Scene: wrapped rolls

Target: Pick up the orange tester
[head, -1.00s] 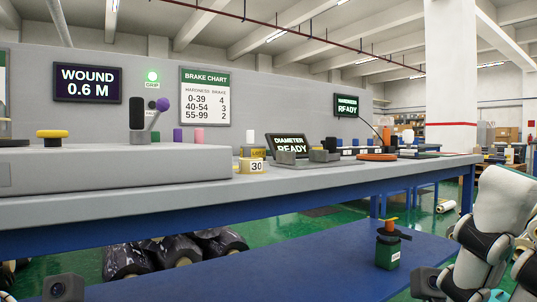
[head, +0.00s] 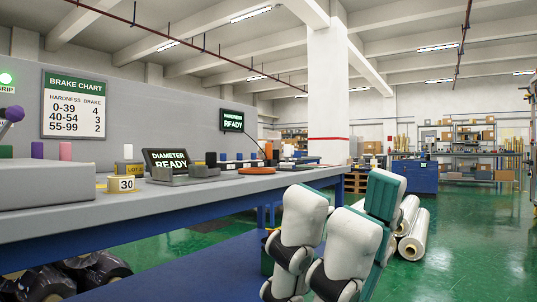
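A flat orange round thing (head: 256,171) lies on the bench top, near the far end, just right of the dark fixtures. I cannot tell from its shape whether it is the tester. A dark green box (head: 266,262) on the blue lower surface shows only as a sliver beside my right arm; the orange top it had in the earlier view is hidden now. My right arm's white and teal links fill the lower middle, below and right of the bench. Its fingertips cannot be made out. My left gripper is out of view.
The grey bench (head: 165,215) runs along the left. White wrapped rolls (head: 414,234) lie on the green floor at right. Open floor extends on the right.

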